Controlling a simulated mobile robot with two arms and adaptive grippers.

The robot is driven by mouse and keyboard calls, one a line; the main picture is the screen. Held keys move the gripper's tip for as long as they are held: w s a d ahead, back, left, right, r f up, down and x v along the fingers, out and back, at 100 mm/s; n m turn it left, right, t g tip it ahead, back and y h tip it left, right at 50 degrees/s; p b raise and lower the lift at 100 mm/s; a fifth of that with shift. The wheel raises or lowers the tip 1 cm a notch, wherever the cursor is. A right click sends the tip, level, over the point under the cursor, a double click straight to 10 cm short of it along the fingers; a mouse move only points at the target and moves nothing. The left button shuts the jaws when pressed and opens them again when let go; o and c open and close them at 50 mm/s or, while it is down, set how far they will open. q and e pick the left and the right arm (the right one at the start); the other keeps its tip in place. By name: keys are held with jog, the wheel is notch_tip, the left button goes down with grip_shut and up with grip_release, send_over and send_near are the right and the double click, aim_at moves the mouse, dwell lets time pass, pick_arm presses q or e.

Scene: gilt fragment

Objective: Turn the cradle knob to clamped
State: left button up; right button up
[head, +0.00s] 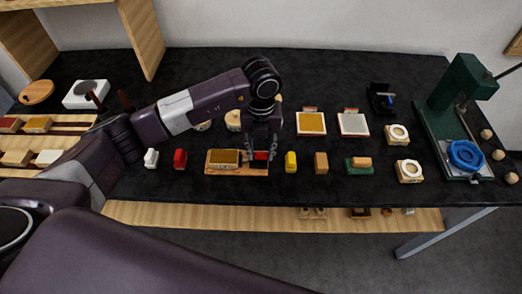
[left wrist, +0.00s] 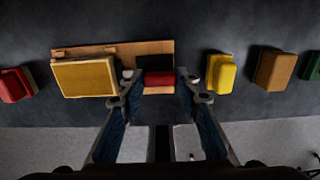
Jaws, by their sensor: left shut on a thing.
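The cradle is a wooden board (head: 238,172) near the front of the black table, with a gold panel (head: 223,158) on its left part. The red knob (head: 261,155) sits at its right end. In the left wrist view the knob (left wrist: 159,78) lies between my fingertips, with a dark patch behind it. My left gripper (head: 260,152) comes down from above and is shut on the red knob. The fingers partly hide the knob in the head view, and I cannot read a clamped mark. My right gripper is not in view.
A red block (head: 180,159) and a white block (head: 151,158) stand left of the cradle. A yellow block (head: 291,162) and a tan block (head: 321,163) stand to the right. Two framed panels lie behind, and a green press (head: 462,85) stands at the far right.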

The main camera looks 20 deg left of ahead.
aim_at(261, 153)
pick_arm(q)
jog(key=o, duration=1.2)
jog(key=shift+c, duration=0.2)
notch_tip(261, 153, up, 12)
